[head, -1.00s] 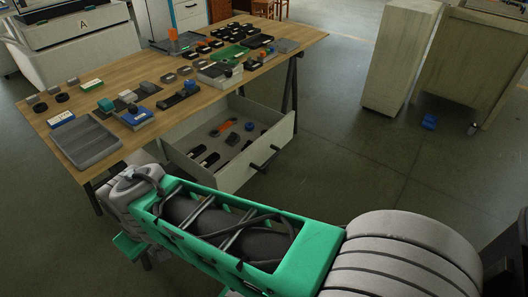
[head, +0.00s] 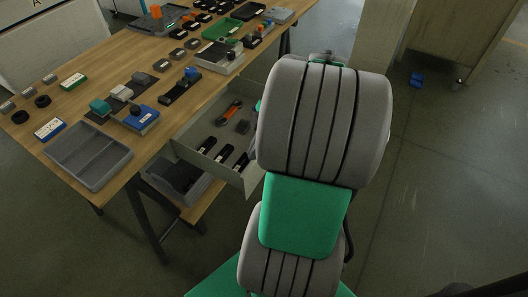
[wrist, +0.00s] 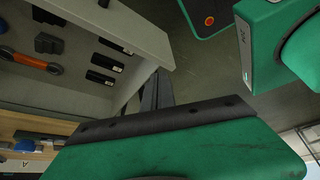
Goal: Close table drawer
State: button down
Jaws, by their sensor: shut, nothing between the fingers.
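The pale table drawer (head: 208,169) is pulled out from under the wooden table (head: 120,66) in the head view. Black labelled pieces and an orange-and-dark tool lie in it. Its front and handle are mostly hidden behind my arm. In the wrist view the drawer's pale wall (wrist: 122,22) shows at upper left with the same contents beside it. My gripper (wrist: 161,76) is shut and empty, its dark fingers close to the end of that wall. I cannot tell whether they touch it. My gripper is hidden in the head view.
The tabletop holds a grey tray (head: 88,155), a blue box (head: 141,119) and many small parts. A grey bin (head: 178,180) sits on a lower shelf under the drawer. A pale cabinet (head: 455,45) stands at upper right. The floor on the right is mostly clear.

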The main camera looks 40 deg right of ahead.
jog(key=s+d+r+n+t+y+p, duration=0.2)
jog(key=s+d+n, duration=0.4)
jog(key=s+d, duration=0.25)
jog(key=n+b, duration=0.1)
jog(key=b, duration=0.2)
send_near(254, 170)
notch_tip(254, 170, down, 3)
jog(key=s+a, duration=0.1)
jog(key=s, duration=0.2)
jog(key=w, duration=0.1)
jog(key=w+a, duration=0.1)
jog(key=w, duration=0.2)
jog(key=shift+w+a+f, duration=0.1)
jog(key=shift+a+f, duration=0.25)
jog(key=shift+a, duration=0.05)
jog(key=shift+w, duration=0.15)
